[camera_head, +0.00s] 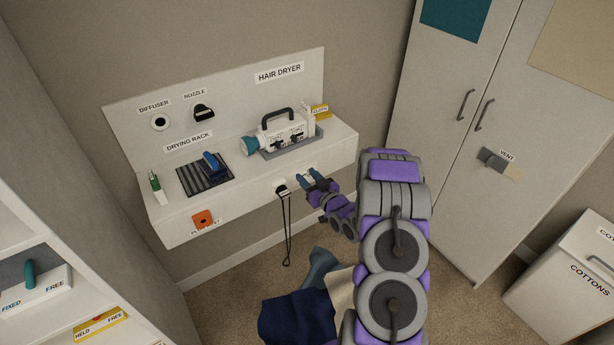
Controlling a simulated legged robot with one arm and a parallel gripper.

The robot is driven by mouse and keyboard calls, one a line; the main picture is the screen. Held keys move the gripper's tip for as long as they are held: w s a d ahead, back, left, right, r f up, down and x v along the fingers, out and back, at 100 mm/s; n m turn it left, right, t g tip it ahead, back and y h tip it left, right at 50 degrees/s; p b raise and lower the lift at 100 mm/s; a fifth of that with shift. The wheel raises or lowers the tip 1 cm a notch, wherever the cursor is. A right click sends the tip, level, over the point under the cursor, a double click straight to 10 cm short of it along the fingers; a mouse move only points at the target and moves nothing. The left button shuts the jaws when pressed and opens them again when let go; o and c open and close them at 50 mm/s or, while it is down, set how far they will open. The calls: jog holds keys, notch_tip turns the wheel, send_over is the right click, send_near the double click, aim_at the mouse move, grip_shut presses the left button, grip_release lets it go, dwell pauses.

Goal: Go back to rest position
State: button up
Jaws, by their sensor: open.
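My gripper (318,183) is open, with its blue-grey fingers close to the front face of the white wall shelf. My purple and grey arm rises at the right of the middle and hides part of the floor and the wall behind it. A black plug-like piece (282,190) sits on the shelf front just left of my gripper, with a dark cord (289,230) hanging below it. I cannot tell whether my gripper touches the shelf front. The white and teal hair dryer (282,132) rests on a grey tray above my gripper.
The shelf also carries a dark drying rack (204,175) with a blue item and a green-white bottle (156,183). Tall cabinet doors (456,130) stand right, a white cottons bin (567,270) lower right. Dark blue cloth (290,318) lies low centre. An open shelf unit stands left.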

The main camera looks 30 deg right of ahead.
dwell(0.3)
jog(key=s+a+r+g+h, duration=0.3)
jog(key=s+a+r+g, duration=0.45)
jog(key=r+g, duration=0.25)
jog(key=s+a+r+g, duration=0.3)
jog(key=s+a, duration=0.3)
jog(key=s, duration=0.6)
jog(key=s+a+r+g+y, duration=0.1)
jog(key=s+a+r+g, duration=0.2)
jog(key=s, duration=1)
jog(key=s+a+r+g+y, duration=0.1)
jog(key=s+a+r+g, duration=0.2)
jog(key=s+a, duration=0.6)
jog(key=s, duration=0.3)
jog(key=shift+s+a+g, duration=0.2)
jog(key=shift+a+g, duration=0.05)
jog(key=shift+g, duration=0.15)
